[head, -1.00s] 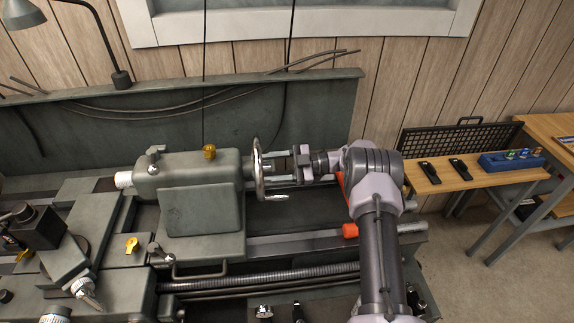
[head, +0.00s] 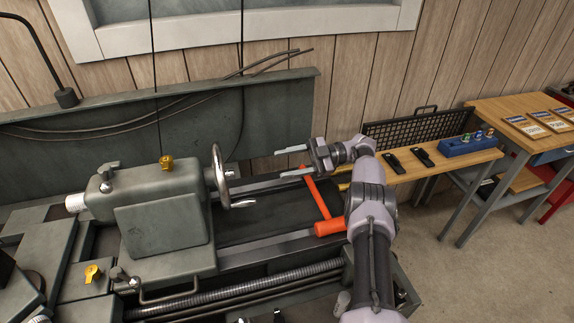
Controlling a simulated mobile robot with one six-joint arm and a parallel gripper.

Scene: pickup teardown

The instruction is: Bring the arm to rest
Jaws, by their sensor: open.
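My gripper (head: 293,161) is open and empty in the head view. Its two fingers point left, toward the lathe's handwheel (head: 219,178), with a gap between them and the wheel. My arm reaches up from the lower right over the right end of the grey lathe (head: 165,230). An orange hammer (head: 329,227) lies on the lathe bed, below and right of my gripper, partly hidden by my arm.
A grey back panel (head: 120,115) stands behind the lathe. A wooden bench (head: 453,166) at the right holds two black tools (head: 422,157) and a blue block (head: 467,145). A wooden table (head: 510,110) with booklets stands farther right. Bare floor (head: 480,260) shows at lower right.

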